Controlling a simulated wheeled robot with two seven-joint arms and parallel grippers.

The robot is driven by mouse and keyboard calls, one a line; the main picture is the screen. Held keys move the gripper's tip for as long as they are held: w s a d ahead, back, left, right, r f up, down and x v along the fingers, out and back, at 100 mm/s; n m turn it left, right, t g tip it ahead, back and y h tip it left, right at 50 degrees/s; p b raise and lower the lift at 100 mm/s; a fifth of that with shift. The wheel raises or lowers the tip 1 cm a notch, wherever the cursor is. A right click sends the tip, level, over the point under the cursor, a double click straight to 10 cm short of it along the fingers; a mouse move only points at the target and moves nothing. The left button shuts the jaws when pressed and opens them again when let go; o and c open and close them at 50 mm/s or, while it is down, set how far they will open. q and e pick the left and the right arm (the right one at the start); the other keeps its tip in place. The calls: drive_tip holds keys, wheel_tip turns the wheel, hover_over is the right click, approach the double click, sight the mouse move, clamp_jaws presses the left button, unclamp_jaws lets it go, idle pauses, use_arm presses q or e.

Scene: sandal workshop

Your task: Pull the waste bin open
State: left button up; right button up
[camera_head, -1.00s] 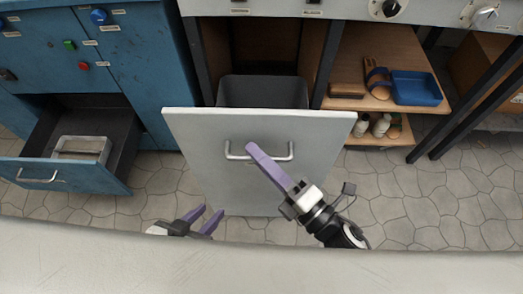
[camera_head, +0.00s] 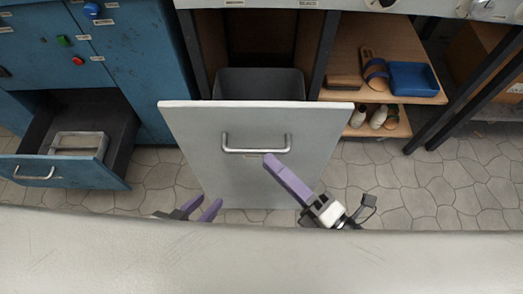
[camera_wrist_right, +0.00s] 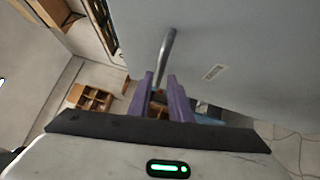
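The waste bin's light grey front panel (camera_head: 220,172) stands pulled out from the cabinet under the bench. Its dark grey bin (camera_head: 260,84) shows behind the panel's top edge. A metal bar handle (camera_head: 257,150) is on the panel; it also shows in the right wrist view (camera_wrist_right: 164,58). My right gripper (camera_head: 273,162) has its purple fingertips just below and right of the handle's middle. In the right wrist view its fingers (camera_wrist_right: 160,82) are apart, with a gap between them. I see no firm hold on the bar. My left gripper (camera_head: 206,206) is open and empty, low beside the panel.
A blue drawer (camera_head: 65,177) stands open at the left with a metal box (camera_head: 78,144) in it. Shelves at the right hold a blue tray (camera_head: 413,78), a sandal (camera_head: 376,76) and bottles. A pale surface edge (camera_head: 260,255) crosses the foreground.

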drive_tip(key=shift+v, duration=2.25)
drive_tip(key=shift+r, duration=0.1)
